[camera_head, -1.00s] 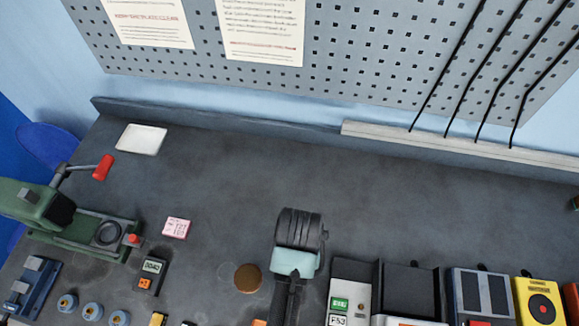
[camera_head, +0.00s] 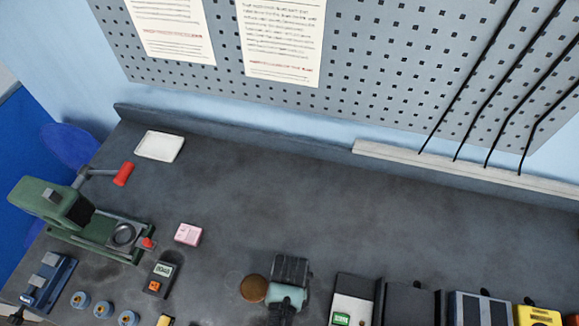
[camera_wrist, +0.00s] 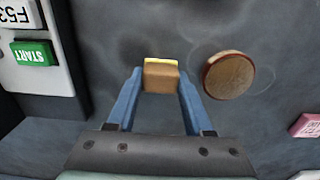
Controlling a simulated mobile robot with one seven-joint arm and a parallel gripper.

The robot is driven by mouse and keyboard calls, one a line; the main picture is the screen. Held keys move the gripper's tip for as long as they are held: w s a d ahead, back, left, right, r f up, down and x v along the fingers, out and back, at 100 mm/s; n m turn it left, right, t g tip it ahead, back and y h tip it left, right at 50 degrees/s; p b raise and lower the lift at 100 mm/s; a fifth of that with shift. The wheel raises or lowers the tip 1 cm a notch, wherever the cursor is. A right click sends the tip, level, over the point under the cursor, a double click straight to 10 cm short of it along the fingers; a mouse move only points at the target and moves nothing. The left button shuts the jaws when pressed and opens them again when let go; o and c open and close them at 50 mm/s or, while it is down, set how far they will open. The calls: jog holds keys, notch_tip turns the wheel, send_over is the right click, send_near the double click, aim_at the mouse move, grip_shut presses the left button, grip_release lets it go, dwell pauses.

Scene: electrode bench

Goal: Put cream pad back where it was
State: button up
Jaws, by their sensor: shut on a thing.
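My gripper (camera_wrist: 160,85) has blue fingers, one on each side of a small tan block with a pale yellow far edge. I take this block to be the cream pad (camera_wrist: 161,76). The gripper is shut on it, above the dark bench. In the head view my gripper is hidden behind my own wrist near the bottom centre, and the pad cannot be seen there. The pad's height above the bench is hard to tell.
A round brown disc (camera_wrist: 229,75) lies right of the pad in the wrist view, partly over a faint ring mark; it also shows in the head view (camera_head: 253,288). A pink block (camera_head: 188,234) and a meter (camera_head: 160,278) lie left. The bench (camera_head: 300,210) behind is clear.

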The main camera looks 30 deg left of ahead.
jog(key=shift+f, duration=0.2)
jog(key=o, duration=1.2)
notch_tip(320, 180, up, 12)
jog(key=shift+r+b, duration=0.2)
jog(key=shift+b, duration=0.1)
